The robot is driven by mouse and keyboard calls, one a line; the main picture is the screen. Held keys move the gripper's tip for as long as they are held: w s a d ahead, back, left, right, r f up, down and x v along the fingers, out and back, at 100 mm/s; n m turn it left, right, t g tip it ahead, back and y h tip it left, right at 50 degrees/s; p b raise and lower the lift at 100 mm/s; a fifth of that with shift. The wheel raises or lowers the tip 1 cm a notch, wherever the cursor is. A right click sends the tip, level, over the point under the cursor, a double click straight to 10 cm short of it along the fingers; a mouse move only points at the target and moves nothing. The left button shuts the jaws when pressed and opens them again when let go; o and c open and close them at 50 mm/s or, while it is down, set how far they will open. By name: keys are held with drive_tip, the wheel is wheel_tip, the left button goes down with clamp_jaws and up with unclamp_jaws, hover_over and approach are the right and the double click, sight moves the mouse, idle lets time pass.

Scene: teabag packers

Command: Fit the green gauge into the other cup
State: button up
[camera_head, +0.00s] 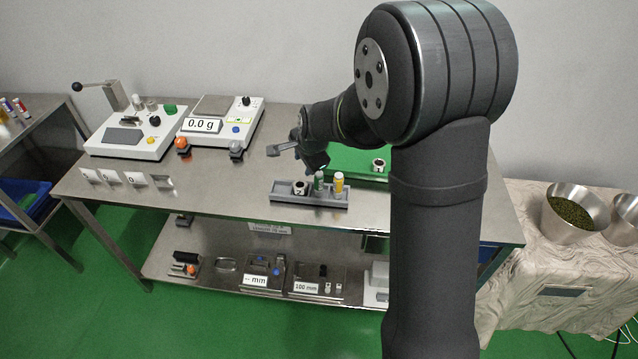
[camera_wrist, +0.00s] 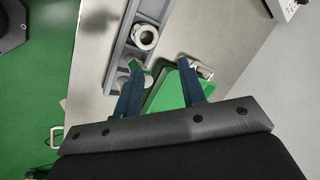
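The green gauge (camera_head: 319,181) stands upright in the middle of a grey rack (camera_head: 310,201). In the rack, a white cup with a dark opening (camera_head: 299,187) is on its left and a yellow gauge (camera_head: 339,182) on its right. The other cup (camera_head: 378,164) stands on the green tray (camera_head: 345,160) behind the rack. My gripper (camera_wrist: 160,64) is open, with nothing visible between its fingers. It is above and behind the rack in the head view.
A white scale (camera_head: 222,122) reading 0.0 g and a white device (camera_head: 138,130) stand at the back left of the steel table. White label cards (camera_head: 125,179) are at its front left. Steel bowls (camera_head: 570,213) stand at the right.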

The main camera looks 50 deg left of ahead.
sight(320, 177)
drive_tip(key=s+d+n+t+y, duration=0.4)
drive_tip(key=d+n+t+y, duration=0.2)
drive_tip(key=d+n, duration=0.7)
drive_tip(key=shift+y, duration=0.3)
drive_tip(key=x, duration=1.1)
drive_tip(key=shift+w+d+f, duration=0.15)
drive_tip(key=shift+w+f, duration=0.2)
drive_tip(key=shift+m, duration=0.3)
drive_tip(key=shift+f+x, duration=0.2)
drive_tip(key=shift+x, duration=1.1)
drive_tip(key=shift+f+x, duration=0.2)
drive_tip(key=shift+x, duration=1.15)
drive_tip(key=shift+s+d, duration=0.1)
drive_tip(key=shift+s, duration=0.1)
drive_tip(key=shift+c, duration=0.3)
drive_tip(key=c, duration=0.7)
drive_tip(key=shift+r, duration=0.1)
drive_tip(key=shift+c, duration=0.2)
